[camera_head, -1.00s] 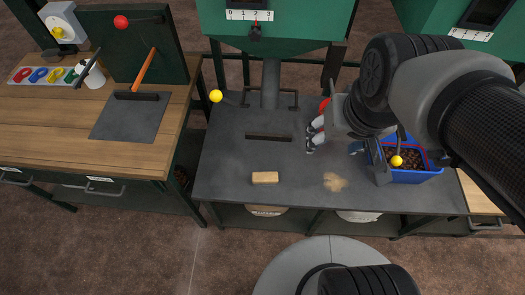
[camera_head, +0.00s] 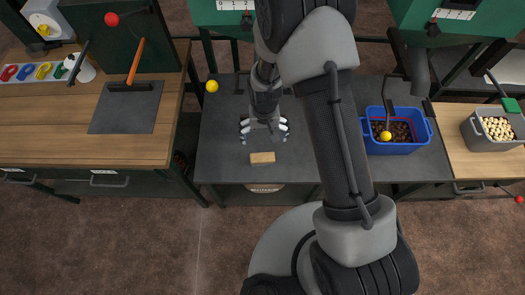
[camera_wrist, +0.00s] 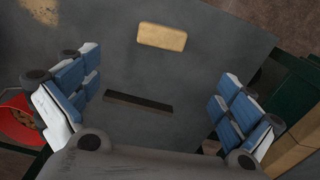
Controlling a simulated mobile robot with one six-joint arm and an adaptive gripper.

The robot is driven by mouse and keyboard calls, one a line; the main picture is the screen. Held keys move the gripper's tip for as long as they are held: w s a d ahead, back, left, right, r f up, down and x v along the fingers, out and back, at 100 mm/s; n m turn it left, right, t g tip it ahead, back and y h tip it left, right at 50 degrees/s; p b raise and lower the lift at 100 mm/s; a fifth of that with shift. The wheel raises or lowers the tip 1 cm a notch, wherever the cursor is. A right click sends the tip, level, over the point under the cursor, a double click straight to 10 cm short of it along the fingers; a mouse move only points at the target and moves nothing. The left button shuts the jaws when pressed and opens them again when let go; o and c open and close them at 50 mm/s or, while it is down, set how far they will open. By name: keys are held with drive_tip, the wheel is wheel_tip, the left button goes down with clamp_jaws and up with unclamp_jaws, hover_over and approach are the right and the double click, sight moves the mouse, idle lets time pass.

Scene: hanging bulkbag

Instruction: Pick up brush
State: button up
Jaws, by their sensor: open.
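The brush (camera_head: 262,157) looks like a small tan block lying flat on the dark grey table, near its front edge. It also shows in the wrist view (camera_wrist: 162,37), at the top centre, beyond the fingertips. No bristles can be made out. My gripper (camera_head: 263,128) is open and empty above the table, just behind the brush in the head view. In the wrist view its blue and white padded fingers stand wide apart to the left and right, and neither touches the brush.
A tan smear (camera_wrist: 43,9) is on the tabletop. A blue crate (camera_head: 397,148) of dark pieces stands right, a grey bin (camera_head: 478,131) further right. A wooden bench (camera_head: 50,125) is left.

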drive_tip(key=b, duration=0.4)
hover_over(263, 157)
wheel_tip(263, 157, down, 12)
drive_tip(key=shift+d+f, duration=0.1)
drive_tip(key=shift+f, duration=0.1)
drive_tip(key=f+b, duration=0.1)
drive_tip(key=f, duration=0.1)
drive_tip(key=f+b, duration=0.1)
drive_tip(key=f, duration=0.2)
drive_tip(key=shift+a+f, duration=0.2)
drive_tip(key=shift+f, duration=0.1)
drive_tip(key=shift+c, duration=0.4)
drive_tip(key=c, duration=1)
